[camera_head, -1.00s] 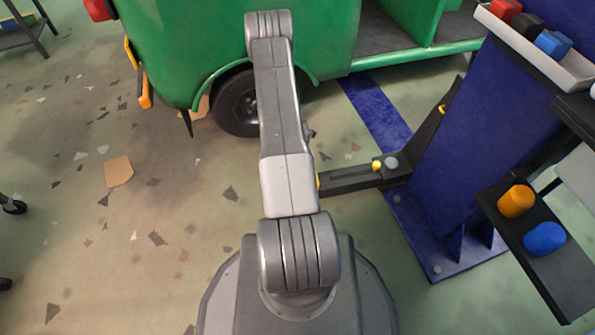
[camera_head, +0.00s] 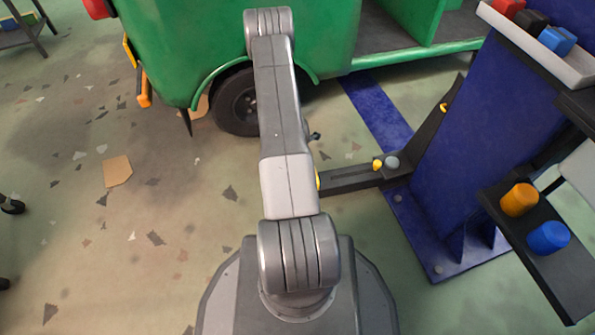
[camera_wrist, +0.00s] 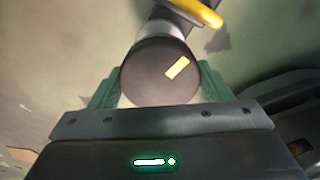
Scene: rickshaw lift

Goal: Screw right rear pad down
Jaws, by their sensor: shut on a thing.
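The pad in my gripper (camera_wrist: 159,82) is a dark round disc (camera_wrist: 150,78) with a yellow stripe on its face, in the wrist view. The two green fingers are shut on it from left and right. A pale metal stem (camera_wrist: 163,29) shows behind the disc, by a yellow part (camera_wrist: 196,10). In the head view my own arm hides my gripper and the pad. The black lift arm (camera_head: 345,178) runs from the blue post towards the place behind my arm, with a yellow bit at its end.
The green rickshaw (camera_head: 185,50) stands at the back, its wheel (camera_head: 237,102) beside my arm. The blue lift post (camera_head: 480,130) is at the right, with a shelf holding an orange knob (camera_head: 519,199) and a blue knob (camera_head: 547,237).

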